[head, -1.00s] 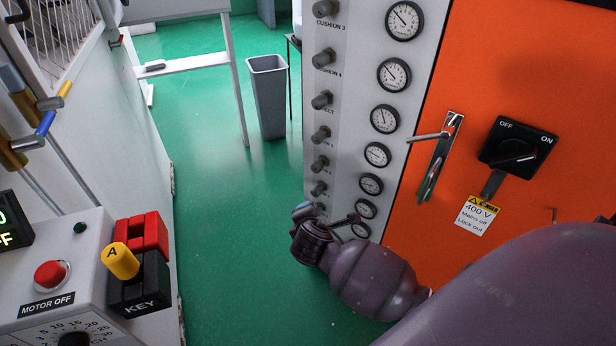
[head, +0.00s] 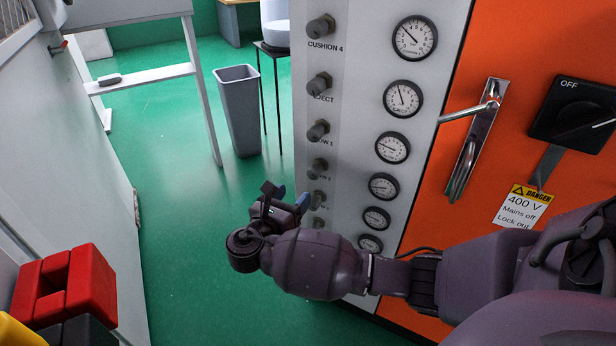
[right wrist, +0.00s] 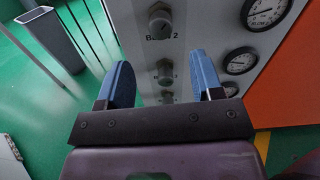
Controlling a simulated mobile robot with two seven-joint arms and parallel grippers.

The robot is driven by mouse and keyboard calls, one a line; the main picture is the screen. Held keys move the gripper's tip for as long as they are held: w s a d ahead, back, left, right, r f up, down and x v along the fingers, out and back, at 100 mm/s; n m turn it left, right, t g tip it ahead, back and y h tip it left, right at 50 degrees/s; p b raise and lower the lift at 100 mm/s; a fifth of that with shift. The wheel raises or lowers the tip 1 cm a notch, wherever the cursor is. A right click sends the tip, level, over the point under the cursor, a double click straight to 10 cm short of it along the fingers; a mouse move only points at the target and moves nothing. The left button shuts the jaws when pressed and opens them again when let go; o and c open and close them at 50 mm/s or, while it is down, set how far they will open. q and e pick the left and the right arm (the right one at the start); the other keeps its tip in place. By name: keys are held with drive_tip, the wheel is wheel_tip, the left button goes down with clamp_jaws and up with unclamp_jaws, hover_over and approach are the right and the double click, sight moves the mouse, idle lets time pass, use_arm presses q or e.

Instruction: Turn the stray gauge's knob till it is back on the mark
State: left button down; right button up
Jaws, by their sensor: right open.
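A light panel carries a column of grey knobs, with the EJECT knob (head: 319,84) and a lower knob (head: 317,168) among them, and round white gauges beside them. The EJECT gauge's (head: 403,98) needle points nearly straight up; the gauge below it (head: 393,147) has its needle toward the left. The lowest needles and any marks are too small to read, so I cannot tell which gauge is stray. My right gripper (head: 286,196) is open and empty beside the lower knobs. In the right wrist view a knob (right wrist: 165,72) shows between its blue fingers (right wrist: 160,82), apparently beyond them. My left gripper is out of view.
An orange cabinet with a metal door handle (head: 474,140) and a black mains switch (head: 575,112) stands right of the gauges. A grey bin (head: 240,112) stands behind on the green floor. A red block (head: 78,285) is at lower left.

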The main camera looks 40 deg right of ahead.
sight(312, 175)
drive_tip(key=x, duration=0.2)
drive_tip(key=b+x, duration=0.1)
drive_tip(key=x, duration=0.2)
drive_tip(key=b+x, duration=0.1)
drive_tip(key=x, duration=0.2)
drive_tip(key=shift+f, duration=0.3)
drive_tip(key=shift+w+d+r+b, duration=0.1)
drive_tip(key=shift+w+d+b, duration=0.1)
drive_tip(key=shift+d, duration=0.2)
drive_tip(key=shift+w+d+r+b, duration=0.1)
drive_tip(key=shift+d+b, duration=0.1)
drive_tip(key=shift+d, duration=0.15)
drive_tip(key=c, duration=0.9)
